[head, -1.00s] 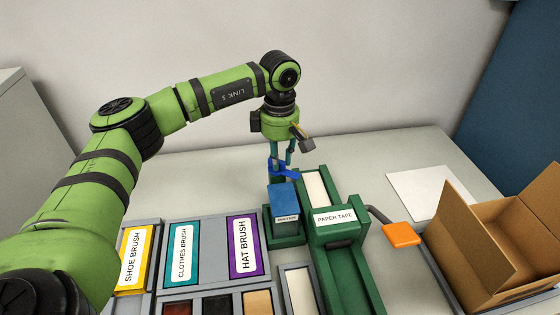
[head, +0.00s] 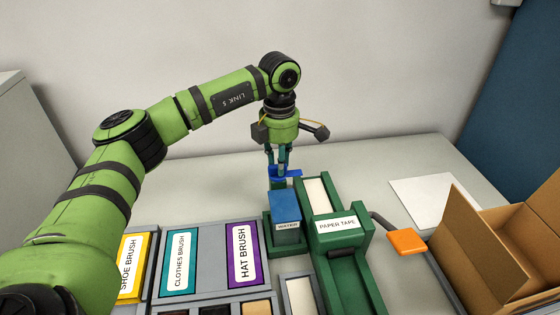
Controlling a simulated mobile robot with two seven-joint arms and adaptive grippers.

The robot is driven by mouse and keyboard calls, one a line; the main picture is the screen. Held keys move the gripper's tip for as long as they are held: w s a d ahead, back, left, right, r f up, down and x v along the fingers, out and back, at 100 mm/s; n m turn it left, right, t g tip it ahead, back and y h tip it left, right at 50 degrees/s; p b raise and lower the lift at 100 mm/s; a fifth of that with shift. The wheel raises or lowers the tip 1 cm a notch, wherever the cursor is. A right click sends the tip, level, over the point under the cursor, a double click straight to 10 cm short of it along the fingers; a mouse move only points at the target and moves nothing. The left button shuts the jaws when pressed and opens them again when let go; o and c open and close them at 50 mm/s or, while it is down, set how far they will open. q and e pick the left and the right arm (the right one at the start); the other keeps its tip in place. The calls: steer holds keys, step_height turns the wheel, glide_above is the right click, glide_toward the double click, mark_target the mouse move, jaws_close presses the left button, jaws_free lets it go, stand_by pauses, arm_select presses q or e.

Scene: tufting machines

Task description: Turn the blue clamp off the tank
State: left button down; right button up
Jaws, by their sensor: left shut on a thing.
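The blue clamp (head: 291,173) sits at the back of the tank, just above its top edge as seen in the head view. The tank (head: 285,208) is a small blue-topped box with a "WATER" label, standing in a green holder beside the paper tape unit. My left gripper (head: 278,168) points down behind the tank and is shut on the blue clamp. The fingers cover part of the clamp, and its contact with the tank is hidden. My right gripper is not in view.
The green paper tape unit (head: 344,240) stands right of the tank, with an orange paddle (head: 407,241) on a lever. Brush trays with a purple hat brush label (head: 243,253) lie left. An open cardboard box (head: 500,240) is at the right.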

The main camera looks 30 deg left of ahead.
arm_select(q)
steer(key=shift+a, duration=0.1)
stand_by(0.3)
steer(key=c, duration=1)
jaws_free()
steer(key=shift+c, duration=0.2)
step_height(320, 180, up, 12)
